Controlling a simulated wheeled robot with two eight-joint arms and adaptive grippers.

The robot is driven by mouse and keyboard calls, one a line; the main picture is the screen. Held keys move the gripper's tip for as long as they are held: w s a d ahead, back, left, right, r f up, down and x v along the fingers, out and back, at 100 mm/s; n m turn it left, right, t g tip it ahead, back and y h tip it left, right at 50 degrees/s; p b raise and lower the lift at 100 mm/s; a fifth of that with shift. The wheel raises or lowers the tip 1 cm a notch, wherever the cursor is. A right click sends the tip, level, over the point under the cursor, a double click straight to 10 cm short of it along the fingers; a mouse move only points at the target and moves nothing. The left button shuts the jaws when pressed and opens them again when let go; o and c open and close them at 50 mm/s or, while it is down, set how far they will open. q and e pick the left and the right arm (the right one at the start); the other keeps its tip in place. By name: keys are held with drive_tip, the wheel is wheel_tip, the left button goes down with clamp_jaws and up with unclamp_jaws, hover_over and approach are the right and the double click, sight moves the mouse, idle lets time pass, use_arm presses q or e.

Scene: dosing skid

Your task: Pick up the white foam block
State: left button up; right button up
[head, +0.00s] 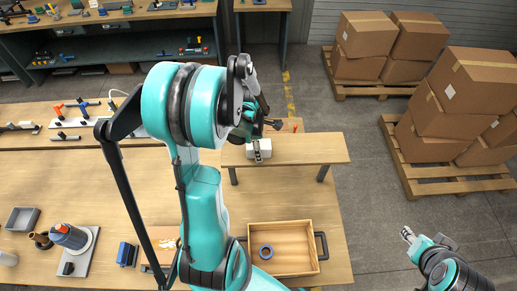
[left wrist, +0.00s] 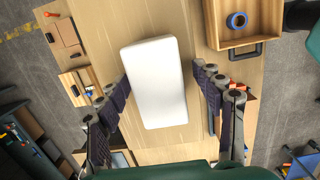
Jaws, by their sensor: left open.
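The white foam block (head: 264,146) lies on the raised wooden shelf (head: 310,149) on the workbench. In the left wrist view the block (left wrist: 157,85) fills the space between the two fingers, lengthwise and slightly tilted. My left gripper (head: 258,152) is open above the block and hides part of it in the head view. In the left wrist view the left gripper (left wrist: 158,76) has one finger on each side of the block, with a visible gap at the right finger. Whether the left finger touches is unclear. My right gripper (head: 408,235) is off the bench at lower right; its jaw opening is unclear.
A wooden tray (head: 314,253) holding a blue ring (head: 266,252) stands at the bench front. Stacked cartons (head: 463,90) on pallets are at the right. A grey bin (head: 22,220) and a pump (head: 70,237) stand at the left. The shelf is clear right of the block.

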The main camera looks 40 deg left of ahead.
use_arm(q)
drive_tip(key=shift+w+f, duration=0.15)
drive_tip(key=shift+f, duration=0.05)
idle(0.3)
drive_tip(key=c, duration=1)
drive_tip(key=shift+c, duration=0.2)
drive_tip(key=shift+r, duration=0.15)
